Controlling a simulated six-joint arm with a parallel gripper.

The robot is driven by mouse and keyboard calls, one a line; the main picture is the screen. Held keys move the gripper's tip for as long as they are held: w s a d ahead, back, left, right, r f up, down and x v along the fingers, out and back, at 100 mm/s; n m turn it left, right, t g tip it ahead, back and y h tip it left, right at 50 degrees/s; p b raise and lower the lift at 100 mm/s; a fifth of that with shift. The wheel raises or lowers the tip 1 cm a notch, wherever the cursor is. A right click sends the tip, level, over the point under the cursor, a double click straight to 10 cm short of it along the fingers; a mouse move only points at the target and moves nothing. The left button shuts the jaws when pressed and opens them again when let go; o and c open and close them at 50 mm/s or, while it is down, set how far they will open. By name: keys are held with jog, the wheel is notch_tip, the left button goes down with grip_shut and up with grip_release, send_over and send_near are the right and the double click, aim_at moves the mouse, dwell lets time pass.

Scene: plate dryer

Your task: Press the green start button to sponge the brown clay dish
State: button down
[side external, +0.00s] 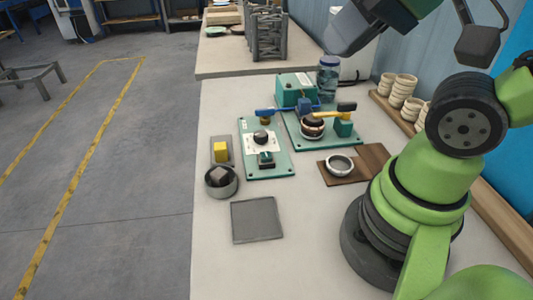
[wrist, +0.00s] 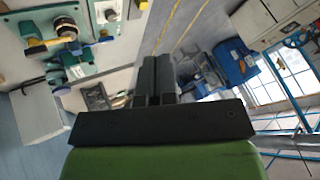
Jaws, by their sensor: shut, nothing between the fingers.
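A teal control panel (side external: 285,170) lies on the bench in the side view, with a dark round knob (side external: 261,137) on a white plate and a small dark-and-teal switch box (side external: 266,160). I cannot clearly make out which part is the green start button. A brown-rimmed round dish (side external: 312,127) sits on the teal machine base (side external: 345,142) beside it, under a yellow arm; the dish also shows in the wrist view (wrist: 66,28). My gripper (wrist: 157,62) is shut and empty, raised away from the panel; its fingertips are not clear in the side view.
A grey square tray (side external: 257,222) lies in front. A metal ring (side external: 340,164) sits on a brown board. A jar (side external: 328,78) and stacked cups (side external: 402,90) stand behind.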

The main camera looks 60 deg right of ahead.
jog(key=w+f+m+g+y, duration=0.25)
jog(key=w+m, duration=0.25)
jog(key=m, duration=0.3)
jog(key=m+t+y, duration=0.1)
jog(key=m+y, duration=0.2)
jog(key=m, duration=2)
send_over(266, 153)
notch_tip(266, 153, down, 14)
jog(key=shift+f, duration=0.2)
jog(key=shift+f, duration=0.1)
jog(key=shift+f, duration=4.3)
jog(key=shift+f, duration=0.4)
